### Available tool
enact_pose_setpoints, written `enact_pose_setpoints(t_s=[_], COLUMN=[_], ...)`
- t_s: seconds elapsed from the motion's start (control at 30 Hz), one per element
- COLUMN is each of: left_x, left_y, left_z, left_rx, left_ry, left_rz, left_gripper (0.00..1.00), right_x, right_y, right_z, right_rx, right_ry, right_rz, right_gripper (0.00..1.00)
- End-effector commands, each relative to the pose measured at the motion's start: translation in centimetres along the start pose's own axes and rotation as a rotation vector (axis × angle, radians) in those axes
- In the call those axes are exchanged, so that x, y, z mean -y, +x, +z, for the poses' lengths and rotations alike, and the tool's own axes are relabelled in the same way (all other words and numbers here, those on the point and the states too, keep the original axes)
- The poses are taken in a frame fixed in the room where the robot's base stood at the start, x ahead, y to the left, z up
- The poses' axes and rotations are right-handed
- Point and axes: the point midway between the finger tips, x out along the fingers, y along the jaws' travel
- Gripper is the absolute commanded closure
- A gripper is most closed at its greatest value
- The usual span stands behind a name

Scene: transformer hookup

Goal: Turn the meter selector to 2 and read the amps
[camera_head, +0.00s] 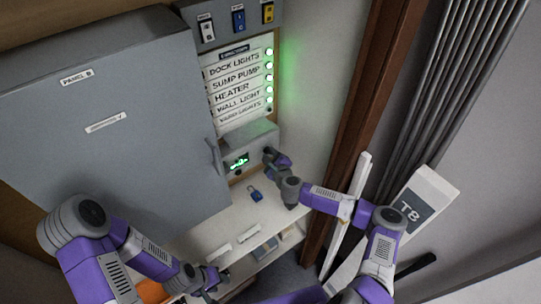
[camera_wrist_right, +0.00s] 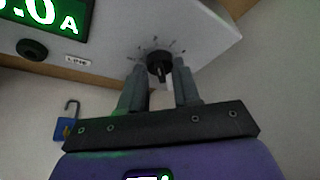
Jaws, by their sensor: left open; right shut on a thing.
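The grey meter box (camera_head: 250,143) sits below the labelled rows, with a green display (camera_head: 238,161). In the right wrist view the display (camera_wrist_right: 45,18) ends in ".0 A"; the leading digit is cut off by the frame edge. The dark selector knob (camera_wrist_right: 158,65) has small marks around it, too small to read. My right gripper (camera_wrist_right: 159,77) is shut on the selector knob, one finger on each side. In the head view my right gripper (camera_head: 271,158) is at the meter's right side. My left gripper (camera_head: 211,285) is open and empty near the bottom, partly cut off.
A blue padlock (camera_head: 256,195) lies on the white shelf (camera_head: 215,220) below the meter. The closed grey panel door (camera_head: 110,120) is at left. A black round button (camera_wrist_right: 32,49) and a LINE label (camera_wrist_right: 78,61) are on the meter face. A T8 box (camera_head: 418,210) stands at right.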

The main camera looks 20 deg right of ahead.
Motion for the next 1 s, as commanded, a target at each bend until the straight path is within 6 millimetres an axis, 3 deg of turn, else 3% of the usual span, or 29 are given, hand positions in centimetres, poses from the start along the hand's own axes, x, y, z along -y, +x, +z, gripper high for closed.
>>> enact_pose_setpoints(t_s=[0.57,0.6,0.63,1.0], left_x=[-0.04,-0.04,-0.04,-0.03], left_y=[-0.1,-0.1,-0.1,-0.08], left_z=[0.01,0.01,0.01,0.01], left_rx=[0.0,0.0,0.0,0.0], left_ry=[0.0,0.0,0.0,0.0], left_rz=[0.0,0.0,0.0,0.0], left_gripper=[0.57,0.57,0.57,0.57], right_x=[0.15,0.15,0.15,0.13], right_y=[0.02,0.02,0.02,-0.42], right_z=[0.03,0.03,0.03,-0.04], right_rx=[0.001,0.001,0.001,0.0], right_ry=[0.03,0.03,0.03,0.029], right_rz=[0.011,0.011,0.011,0.011], right_gripper=[0.99,0.62,0.59,0.59])
